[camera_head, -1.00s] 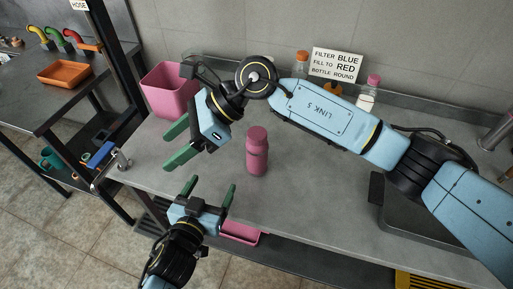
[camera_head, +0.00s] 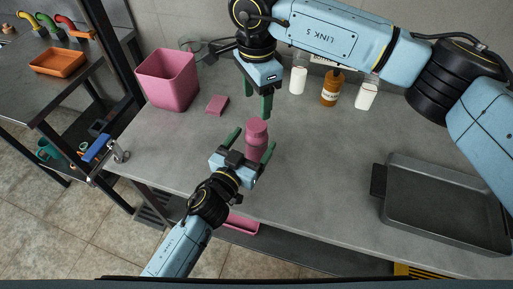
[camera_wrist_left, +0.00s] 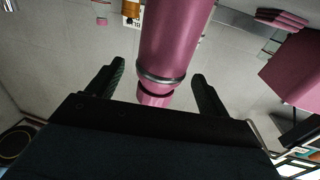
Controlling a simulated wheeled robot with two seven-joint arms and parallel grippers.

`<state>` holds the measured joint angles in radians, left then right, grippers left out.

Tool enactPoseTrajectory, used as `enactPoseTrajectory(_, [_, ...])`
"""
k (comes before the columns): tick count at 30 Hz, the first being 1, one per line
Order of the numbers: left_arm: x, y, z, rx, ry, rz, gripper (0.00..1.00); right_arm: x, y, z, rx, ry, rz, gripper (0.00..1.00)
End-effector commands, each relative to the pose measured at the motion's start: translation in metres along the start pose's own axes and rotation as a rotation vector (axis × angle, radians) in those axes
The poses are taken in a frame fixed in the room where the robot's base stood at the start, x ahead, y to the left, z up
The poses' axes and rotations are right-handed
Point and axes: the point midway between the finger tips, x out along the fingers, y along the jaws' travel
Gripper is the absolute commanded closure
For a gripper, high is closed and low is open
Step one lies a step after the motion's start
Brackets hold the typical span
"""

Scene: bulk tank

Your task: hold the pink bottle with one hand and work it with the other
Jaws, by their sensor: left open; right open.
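My right gripper (camera_head: 257,106) is open and empty, pointing down just above and behind the bottle's cap.
A white bottle (camera_head: 298,80), brown bottle (camera_head: 331,89) and another white bottle (camera_head: 367,95) stand behind. A dark tray (camera_head: 440,248) is right. The counter between is clear.

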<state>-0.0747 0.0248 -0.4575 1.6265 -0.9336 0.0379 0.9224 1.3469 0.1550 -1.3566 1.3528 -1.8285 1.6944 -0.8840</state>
Motion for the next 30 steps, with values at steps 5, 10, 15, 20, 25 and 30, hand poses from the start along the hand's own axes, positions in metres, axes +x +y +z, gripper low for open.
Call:
enactPoseTrajectory(5, [0.029,0.000,0.000,-0.001,0.000,-0.002,0.21,0.000,0.000,0.000,0.000,-0.001,0.000,0.37])
enactPoseTrajectory(10, [0.043,0.000,0.000,0.000,-0.001,-0.002,0.21,0.000,0.000,0.001,0.000,-0.002,0.000,0.37])
enactPoseTrajectory(15, [0.046,0.000,0.000,0.000,0.000,-0.001,0.21,0.000,0.000,0.001,0.000,-0.002,0.000,0.37])
enactPoseTrajectory(20, [0.046,0.000,0.000,0.000,-0.001,-0.001,0.21,0.000,0.000,0.001,0.000,-0.002,0.000,0.37])
enactPoseTrajectory(25, [0.046,0.000,0.000,0.000,-0.001,-0.001,0.40,0.000,0.000,0.001,0.000,-0.002,0.000,0.37])
enactPoseTrajectory(30, [0.046,0.000,0.000,0.000,-0.001,-0.001,0.63,0.000,0.000,0.001,0.000,-0.002,0.000,0.37])
